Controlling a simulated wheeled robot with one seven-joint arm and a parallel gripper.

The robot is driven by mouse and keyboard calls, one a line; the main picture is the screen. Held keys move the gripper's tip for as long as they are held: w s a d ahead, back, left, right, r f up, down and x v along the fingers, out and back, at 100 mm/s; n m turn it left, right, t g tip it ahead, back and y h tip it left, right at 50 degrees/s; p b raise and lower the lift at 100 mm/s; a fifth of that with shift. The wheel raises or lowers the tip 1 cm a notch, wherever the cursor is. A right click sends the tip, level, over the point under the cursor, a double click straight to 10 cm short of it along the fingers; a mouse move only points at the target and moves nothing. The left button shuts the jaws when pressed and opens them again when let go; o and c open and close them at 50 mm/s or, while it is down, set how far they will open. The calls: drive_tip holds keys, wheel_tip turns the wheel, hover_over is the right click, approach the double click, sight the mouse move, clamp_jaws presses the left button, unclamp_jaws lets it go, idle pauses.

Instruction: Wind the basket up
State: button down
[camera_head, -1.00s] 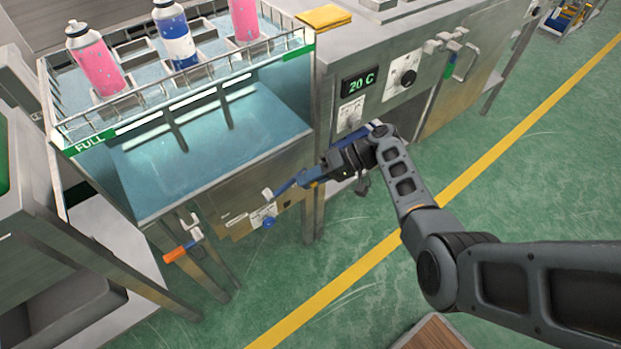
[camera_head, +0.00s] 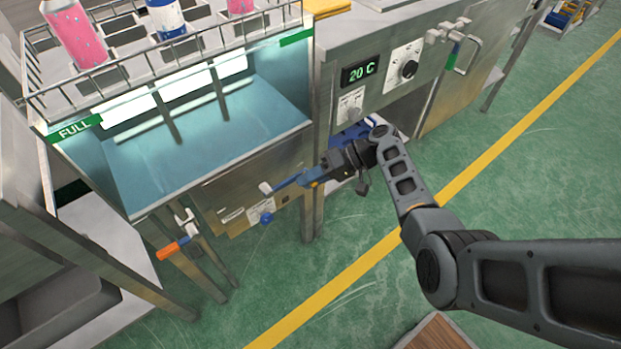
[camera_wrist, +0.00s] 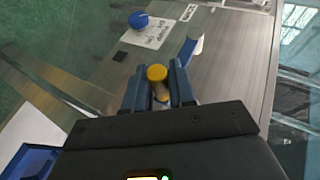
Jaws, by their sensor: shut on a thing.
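The wire basket (camera_head: 165,80) holds pink and blue-white aerosol cans (camera_head: 76,35) and hangs above the water of the open tank (camera_head: 80,160). Its top is cut off by the head view's upper edge. The crank is a blue arm (camera_head: 288,182) with a white end (camera_head: 265,188), on the tank's front panel. My gripper (camera_head: 312,182) is shut on the crank's yellow-topped handle, right of that white end. In the wrist view the handle (camera_wrist: 157,74) stands between my two blue fingers (camera_wrist: 160,88), and the blue arm (camera_wrist: 187,53) runs beyond them.
A blue knob (camera_head: 266,218) sits below the crank beside a label. An orange-handled valve (camera_head: 172,249) sticks out at the lower left. A "20 C" display (camera_head: 359,73) and dial (camera_head: 409,69) are on the cabinet to the right. Green floor with a yellow line is open in front.

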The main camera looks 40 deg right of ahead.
drive_tip(key=shift+s+f, duration=0.1)
drive_tip(key=shift+f, duration=0.15)
drive_tip(key=c, duration=1)
unclamp_jaws()
drive_tip(key=shift+c, duration=0.2)
drive_tip(key=shift+r, duration=0.1)
drive_tip(key=shift+d+r, duration=0.25)
drive_tip(key=shift+d, duration=0.1)
drive_tip(key=v, duration=0.7)
drive_tip(key=shift+p, duration=0.4)
drive_tip(key=shift+f, duration=0.1)
